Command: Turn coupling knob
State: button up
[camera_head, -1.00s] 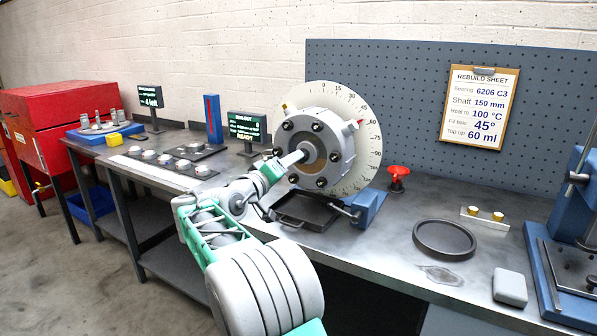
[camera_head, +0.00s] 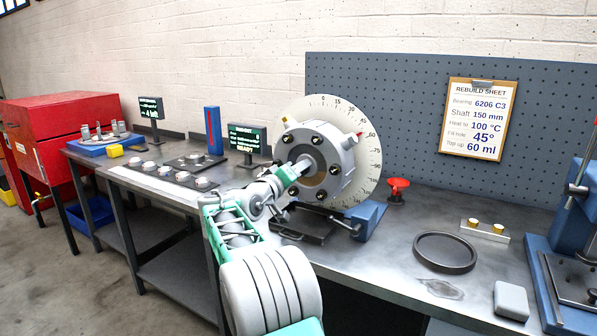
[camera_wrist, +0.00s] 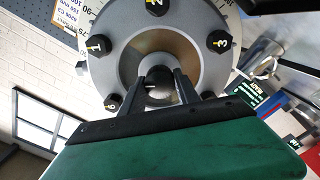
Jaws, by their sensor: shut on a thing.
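The rotor (camera_head: 330,152) is a grey disc with several black numbered knobs around its face. It stands upright in front of a white degree dial (camera_head: 368,160). The coupling knob (camera_wrist: 158,76) is the dark, round piece at the rotor's centre in the wrist view. My gripper (camera_head: 304,165) reaches the hub from the front left. In the wrist view my gripper (camera_wrist: 161,80) has its two dark fingers on either side of the knob, shut on it. In the head view the gripper hides most of the knob.
A black tray (camera_head: 300,228) lies under the rotor beside a blue stand (camera_head: 368,215). A red valve-like knob (camera_head: 398,186), a round black dish (camera_head: 445,252) and a small block with brass pieces (camera_head: 485,231) are to the right. A display (camera_head: 247,138) stands left.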

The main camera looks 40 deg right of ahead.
grip_shut()
jog(key=shift+f+b, duration=0.1)
jog(key=shift+b, duration=0.2)
jog(key=m+b, duration=0.3)
jog(key=shift+f, duration=0.15)
jog(key=shift+m+b, duration=1.8)
jog(key=shift+m, duration=0.2)
jog(key=shift+r, duration=0.2)
jog(key=o, duration=0.7)
grip_release()
